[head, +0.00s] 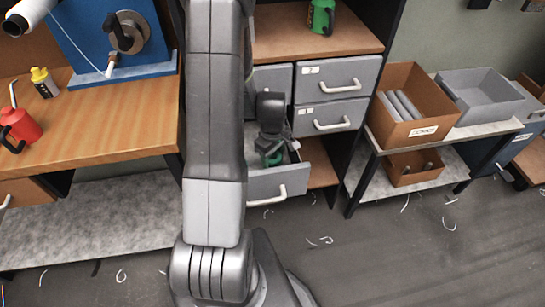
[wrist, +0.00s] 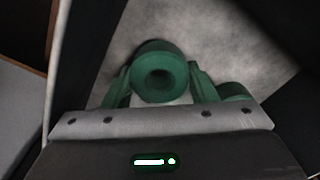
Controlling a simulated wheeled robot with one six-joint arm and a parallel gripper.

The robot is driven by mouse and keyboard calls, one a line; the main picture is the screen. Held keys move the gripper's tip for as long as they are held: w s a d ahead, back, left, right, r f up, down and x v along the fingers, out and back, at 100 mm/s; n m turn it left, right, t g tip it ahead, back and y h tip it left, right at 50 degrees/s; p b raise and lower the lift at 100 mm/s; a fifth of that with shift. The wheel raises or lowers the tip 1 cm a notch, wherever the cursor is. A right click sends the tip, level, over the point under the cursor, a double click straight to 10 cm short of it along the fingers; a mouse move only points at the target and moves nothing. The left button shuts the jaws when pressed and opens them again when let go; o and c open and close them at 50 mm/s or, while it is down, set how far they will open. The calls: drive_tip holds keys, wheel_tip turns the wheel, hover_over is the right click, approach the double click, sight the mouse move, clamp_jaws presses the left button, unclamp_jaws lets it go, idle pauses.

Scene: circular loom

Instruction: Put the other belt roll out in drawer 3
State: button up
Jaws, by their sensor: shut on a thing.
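An open grey drawer (head: 263,185) sticks out of the cabinet in the head view; its number cannot be read. My gripper (head: 272,150) reaches down into it. In the wrist view, my gripper (wrist: 160,88) is shut on a green belt roll (wrist: 158,68), with one green finger on each side. The roll's round end with its dark hole faces the camera. A second green rounded thing (wrist: 234,91), perhaps another belt roll, shows just right of the right finger, partly hidden by my gripper. The grey drawer floor (wrist: 235,45) lies beyond. Whether the held roll touches it cannot be told.
Closed grey drawers (head: 333,77) stand above and beside the open one. A green container (head: 321,17) is on the cabinet top. To the right, a shelf holds a brown box (head: 415,120) and a grey tray (head: 480,95). A wooden workbench (head: 90,125) is at left.

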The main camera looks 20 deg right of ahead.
sight(273, 156)
drive_tip(key=shift+f, duration=0.45)
drive_tip(key=shift+f, duration=0.2)
drive_tip(key=o, duration=1)
drive_tip(key=shift+r, duration=0.1)
wheel_tip(273, 156, up, 12)
drive_tip(key=shift+r, duration=0.15)
